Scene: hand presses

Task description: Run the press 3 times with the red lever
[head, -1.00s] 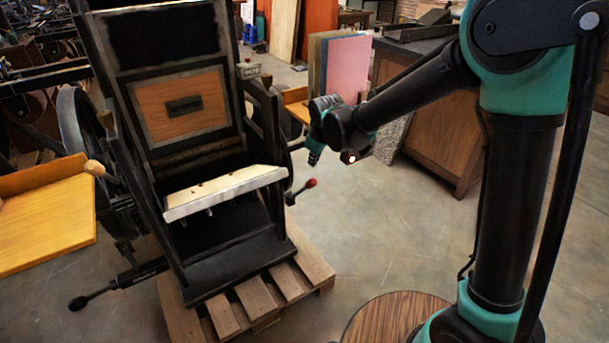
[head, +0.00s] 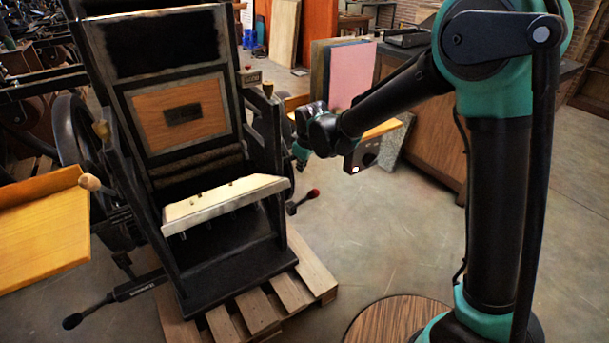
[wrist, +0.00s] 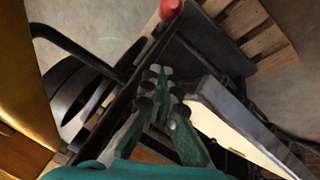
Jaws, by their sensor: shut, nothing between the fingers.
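The press (head: 184,100) is a dark upright machine with a pale slanted board (head: 225,203) at its front. The red lever (head: 314,193) is a dark rod with a red knob, low on the press's right side. Its red knob (wrist: 171,9) also shows at the top edge of the wrist view. My gripper (head: 301,163) is shut and empty beside the press's right side, above the lever and apart from the red knob. In the wrist view my gripper's fingertips (wrist: 160,72) are together, with the pale board to their right.
A second lever with a black knob (head: 72,321) sticks out at the lower left. A wooden pallet (head: 313,262) lies under the press. A yellow side table (head: 40,235) stands at the left and a wooden cabinet (head: 436,150) behind my arm.

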